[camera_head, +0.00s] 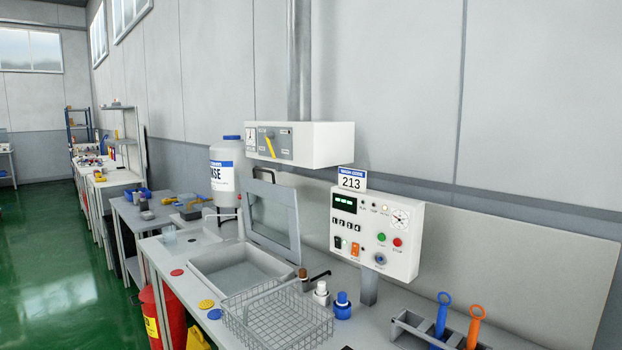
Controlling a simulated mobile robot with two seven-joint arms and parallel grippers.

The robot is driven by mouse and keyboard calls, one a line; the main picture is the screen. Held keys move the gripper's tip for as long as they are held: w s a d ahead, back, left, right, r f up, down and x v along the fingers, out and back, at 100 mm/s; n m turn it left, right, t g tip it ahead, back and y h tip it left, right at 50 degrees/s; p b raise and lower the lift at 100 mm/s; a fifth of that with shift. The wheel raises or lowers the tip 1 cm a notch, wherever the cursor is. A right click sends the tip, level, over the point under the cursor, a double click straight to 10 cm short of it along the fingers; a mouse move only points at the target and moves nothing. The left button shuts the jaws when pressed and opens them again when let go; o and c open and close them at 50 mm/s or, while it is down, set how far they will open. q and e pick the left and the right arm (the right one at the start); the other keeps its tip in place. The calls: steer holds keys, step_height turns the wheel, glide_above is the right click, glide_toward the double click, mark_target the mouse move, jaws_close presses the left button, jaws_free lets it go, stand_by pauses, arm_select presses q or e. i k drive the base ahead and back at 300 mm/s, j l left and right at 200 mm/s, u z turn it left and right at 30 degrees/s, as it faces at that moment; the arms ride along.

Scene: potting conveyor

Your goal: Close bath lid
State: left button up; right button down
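The bath (205,281) is a rectangular basin set into the grey worktop, and its inside shows. The bath lid (273,219) is a grey framed panel with a clear pane. It stands raised and tilted back at the bath's rear edge, so the bath is open. A small dark handle (263,175) shows at the lid's top edge. Neither of my grippers is in view.
A wire basket (275,322) stands in front of the bath, its handle near the bath's edge. A control panel (376,234) and small bottles (342,306) stand at right. A white box (299,144) overhangs the lid. A large rinse bottle (226,177) stands left.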

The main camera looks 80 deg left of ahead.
mark_target(284, 196)
steer(key=u, duration=2.85)
steer(key=i+j, duration=0.35)
